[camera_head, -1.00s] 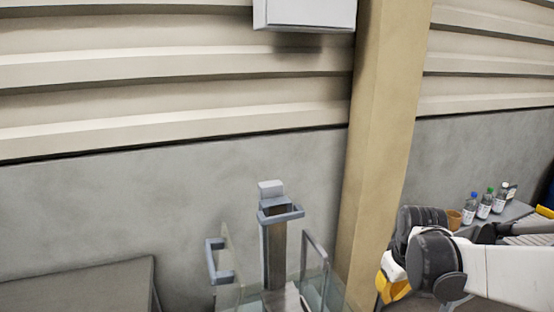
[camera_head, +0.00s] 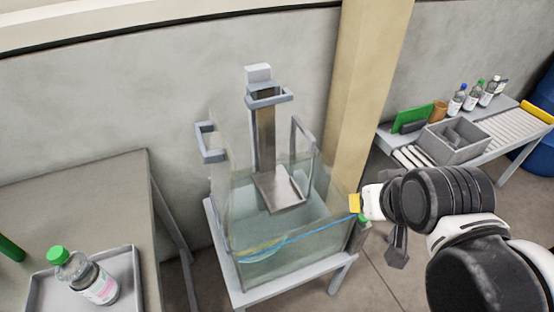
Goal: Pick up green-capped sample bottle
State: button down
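A clear bottle with a green cap and a white and pink label (camera_head: 88,277) stands in a shallow grey tray (camera_head: 128,262) on the table at the lower left. Another green-capped bottle (camera_head: 473,98) is small and far off on the bench at the right, between a blue-capped bottle (camera_head: 456,103) and a white-capped bottle (camera_head: 490,92). My arm comes in from the lower right. A dark part that looks like my gripper (camera_head: 397,258) hangs below its joints, right of the glass tank and well away from the tray. Its fingers are not clear.
A glass tank (camera_head: 225,240) with a metal lift platform stands on a white stand between the left table (camera_head: 60,205) and my arm. A blue line crosses it. A tan column (camera_head: 365,90) stands behind. A grey box (camera_head: 455,155) and rollers are at the right.

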aim_at(88, 278)
jog(key=j+u, duration=0.15)
jog(key=u, duration=2)
jog(key=k+l+z, duration=0.2)
jog(key=l, duration=0.4)
jog(key=i, duration=0.1)
